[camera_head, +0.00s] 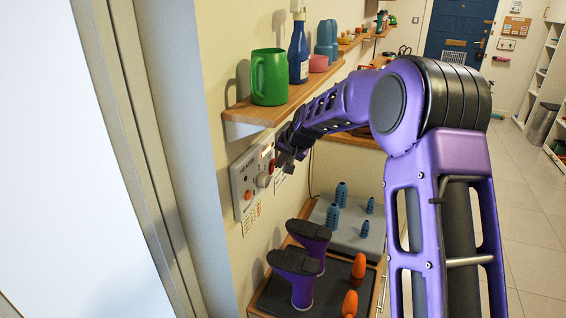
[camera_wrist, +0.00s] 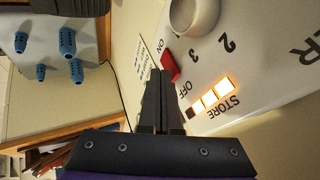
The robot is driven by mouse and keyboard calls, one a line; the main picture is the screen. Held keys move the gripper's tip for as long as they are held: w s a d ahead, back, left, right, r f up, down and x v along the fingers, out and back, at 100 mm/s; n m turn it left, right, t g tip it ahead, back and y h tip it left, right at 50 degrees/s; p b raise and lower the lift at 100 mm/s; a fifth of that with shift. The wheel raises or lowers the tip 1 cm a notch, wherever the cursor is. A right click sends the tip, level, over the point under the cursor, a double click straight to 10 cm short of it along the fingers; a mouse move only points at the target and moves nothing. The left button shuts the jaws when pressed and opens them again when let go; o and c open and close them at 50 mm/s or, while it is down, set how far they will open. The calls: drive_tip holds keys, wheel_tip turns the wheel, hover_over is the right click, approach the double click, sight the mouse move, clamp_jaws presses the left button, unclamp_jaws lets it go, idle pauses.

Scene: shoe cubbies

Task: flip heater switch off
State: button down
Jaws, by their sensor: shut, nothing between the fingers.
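The heater panel (camera_head: 243,178) is a pale plate on the wall below the shelf. In the wrist view the panel (camera_wrist: 262,60) carries a red switch (camera_wrist: 169,66) between the words ON and OFF. A round white knob (camera_wrist: 193,15) sits beside it, and the lit squares (camera_wrist: 211,98) glow next to the word STORE. My gripper (camera_wrist: 160,74) is shut and empty, with its fingertips right beside the red switch. I cannot tell whether they touch it. In the head view my gripper (camera_head: 281,160) is at the panel's right side and partly hides it.
A wooden shelf (camera_head: 262,112) runs just above, holding a green mug (camera_head: 270,77) and a blue bottle (camera_head: 298,54). Below are purple boots (camera_head: 305,283), orange pegs (camera_head: 350,303) and several blue perforated pieces (camera_head: 333,216) on a grey mat. The floor on the right is open.

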drive_tip(key=shift+a, duration=0.3)
drive_tip(key=shift+w+r, duration=0.1)
drive_tip(key=shift+r, duration=0.15)
